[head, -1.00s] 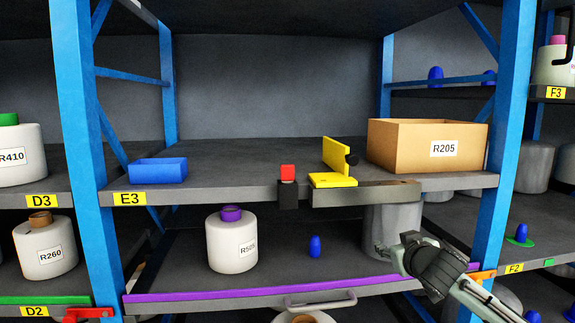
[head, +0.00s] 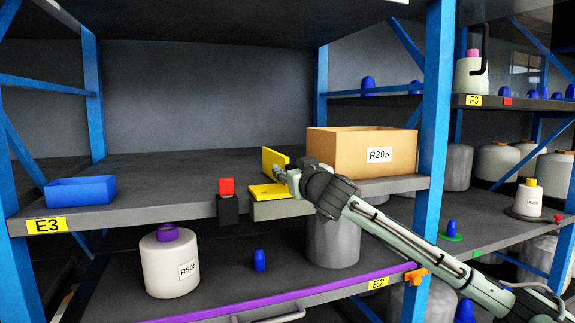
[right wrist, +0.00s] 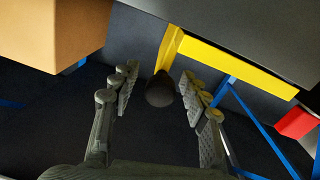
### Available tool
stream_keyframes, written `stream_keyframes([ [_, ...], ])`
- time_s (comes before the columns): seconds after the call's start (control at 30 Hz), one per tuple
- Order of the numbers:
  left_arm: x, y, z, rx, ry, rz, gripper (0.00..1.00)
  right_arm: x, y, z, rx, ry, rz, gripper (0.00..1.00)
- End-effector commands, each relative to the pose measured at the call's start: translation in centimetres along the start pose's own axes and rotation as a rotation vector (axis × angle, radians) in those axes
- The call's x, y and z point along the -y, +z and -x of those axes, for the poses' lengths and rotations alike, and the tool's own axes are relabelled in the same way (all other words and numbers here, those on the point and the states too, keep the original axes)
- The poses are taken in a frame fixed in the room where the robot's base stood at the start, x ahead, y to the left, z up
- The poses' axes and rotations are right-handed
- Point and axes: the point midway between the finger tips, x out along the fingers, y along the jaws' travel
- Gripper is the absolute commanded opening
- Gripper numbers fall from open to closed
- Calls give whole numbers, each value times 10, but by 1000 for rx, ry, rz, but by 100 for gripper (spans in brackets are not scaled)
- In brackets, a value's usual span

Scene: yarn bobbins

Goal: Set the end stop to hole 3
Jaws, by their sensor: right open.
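The end stop is a yellow angle piece (head: 274,160) with an upright plate and a flat foot, standing at the front edge of shelf E3. Its black knob (right wrist: 160,90) shows in the right wrist view, between the fingers of my right gripper (right wrist: 163,98); I see no clear contact. The gripper is open. In the head view, my right gripper (head: 287,178) is at the right side of the end stop and covers the knob. No numbered holes can be made out. My left gripper is out of view.
A cardboard box R205 (head: 375,153) stands close to the right of the end stop. A red block on a black mount (head: 228,207) is on the shelf edge to its left. A blue bin (head: 81,190) sits farther left. The shelf middle is clear.

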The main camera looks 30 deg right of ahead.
Motion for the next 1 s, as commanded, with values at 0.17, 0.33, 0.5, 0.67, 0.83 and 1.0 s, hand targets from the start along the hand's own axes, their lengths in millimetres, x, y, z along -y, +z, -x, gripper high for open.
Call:
stream_keyframes([
  [0.17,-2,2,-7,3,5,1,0,0,-1,-17,0,0,-1,46],
  [0.33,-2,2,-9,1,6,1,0,0,0,-20,1,0,1,46],
  [0.5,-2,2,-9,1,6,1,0,0,0,-20,1,0,1,42],
  [0.67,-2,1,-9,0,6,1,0,0,0,-20,1,0,1,22],
  [0.83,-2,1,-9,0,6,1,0,0,0,-20,1,1,1,1],
  [1.0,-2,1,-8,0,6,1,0,0,0,-20,1,1,1,0],
])
